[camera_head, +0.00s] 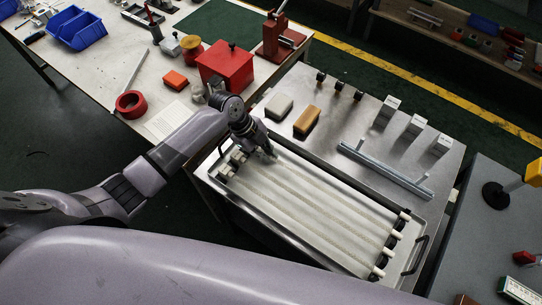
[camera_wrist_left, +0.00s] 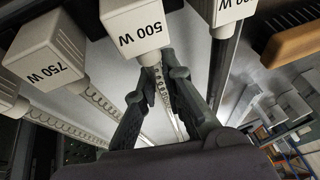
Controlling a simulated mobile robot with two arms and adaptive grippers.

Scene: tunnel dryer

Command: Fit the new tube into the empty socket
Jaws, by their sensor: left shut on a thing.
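My left gripper (camera_head: 268,151) is low over the back left end of a metal tray (camera_head: 325,198). Several pale tubes lie lengthwise in the tray, with white end blocks (camera_head: 239,156) at the left. In the left wrist view my left gripper (camera_wrist_left: 160,78) is shut on a clear coiled tube (camera_wrist_left: 158,72), just below a white block marked 500 W (camera_wrist_left: 140,27). A block marked 750 W (camera_wrist_left: 47,50) stands beside it with another coiled tube. The fingers hide part of the held tube. I cannot tell whether its ends are seated. My right gripper is not in view.
A brown block (camera_head: 307,119) and a pale block (camera_head: 279,107) lie behind the tray. A rail on posts (camera_head: 384,170) and white boxes (camera_head: 415,126) stand to the right. A red box (camera_head: 226,68) is on the left table. A black handle (camera_head: 416,256) edges the tray.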

